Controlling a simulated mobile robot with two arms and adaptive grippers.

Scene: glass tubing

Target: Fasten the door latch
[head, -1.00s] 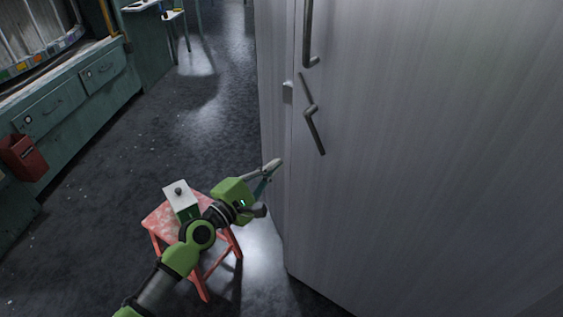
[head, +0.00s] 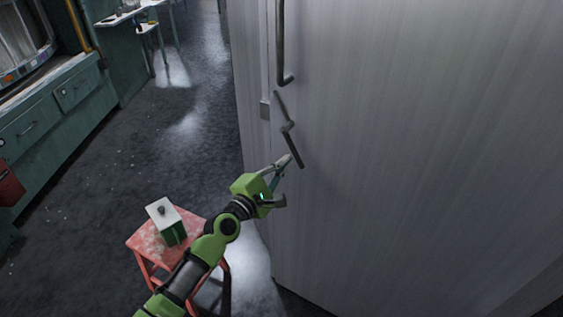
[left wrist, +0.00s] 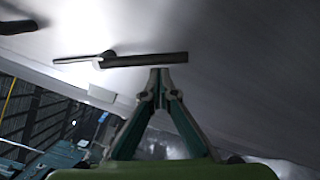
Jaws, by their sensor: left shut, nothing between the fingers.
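The door latch (head: 292,145) is a dark bent lever with a short pivot step, mounted on the grey metal door (head: 400,150). It sits tilted, its upper end leaning left and its lower end to the right. A small light catch plate (head: 264,109) is on the edge left of it. My left gripper (head: 287,159) is shut and empty, its fingertips close to the lever's lower arm. In the left wrist view the latch (left wrist: 145,60) lies across the top, just beyond the closed fingertips (left wrist: 160,72). I cannot tell whether they touch. My right gripper is out of view.
A long dark door handle (head: 281,45) is above the latch. A red stool (head: 147,245) with a white-and-green box (head: 166,221) stands beside my left arm. Green cabinets (head: 45,120) line the left. The dark floor between is clear.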

